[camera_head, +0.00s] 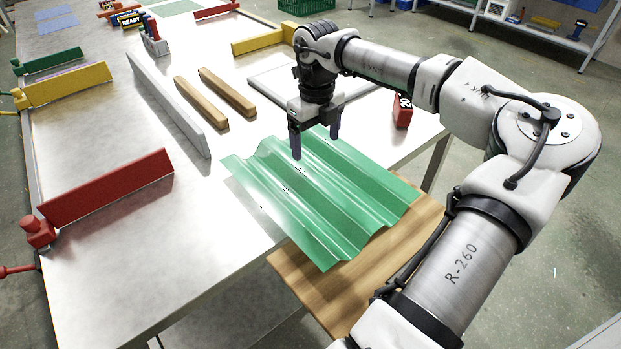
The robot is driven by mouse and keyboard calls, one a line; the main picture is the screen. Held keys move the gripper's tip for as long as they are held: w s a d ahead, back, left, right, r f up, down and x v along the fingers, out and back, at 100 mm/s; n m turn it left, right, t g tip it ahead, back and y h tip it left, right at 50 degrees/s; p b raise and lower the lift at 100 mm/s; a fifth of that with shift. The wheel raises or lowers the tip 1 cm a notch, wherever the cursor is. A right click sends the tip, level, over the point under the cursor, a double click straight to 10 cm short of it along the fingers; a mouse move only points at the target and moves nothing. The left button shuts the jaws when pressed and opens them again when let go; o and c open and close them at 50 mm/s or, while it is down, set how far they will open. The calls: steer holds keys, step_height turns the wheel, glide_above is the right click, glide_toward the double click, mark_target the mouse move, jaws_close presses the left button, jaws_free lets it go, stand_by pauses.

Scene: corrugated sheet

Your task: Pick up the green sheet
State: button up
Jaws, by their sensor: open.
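The green sheet (310,205) is corrugated and lies at the right part of the metal table, its near end reaching over a wooden board (300,285). My gripper (316,146) points down over the far end of the sheet, with its two dark fingers apart and nothing seen between them. The left finger overlaps the sheet in the picture; the right finger is at its far edge. I cannot tell whether the fingertips touch the sheet.
Two wooden bars (215,98) and a long grey bar (165,103) lie left of the gripper. A red clamp bar (108,188) stands at the left, a yellow one (265,40) behind. A small red block (402,111) stands at the right. The near-left table is clear.

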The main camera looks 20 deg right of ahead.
glide_above(314, 176)
step_height(314, 176, down, 5)
steer(key=shift+w+d+r+p, duration=0.1)
steer(key=shift+d+p, duration=0.05)
steer(key=shift+p, duration=0.15)
steer(key=shift+f+p, duration=0.9)
steer(key=shift+f, duration=1.85)
steer(key=c, duration=1.4)
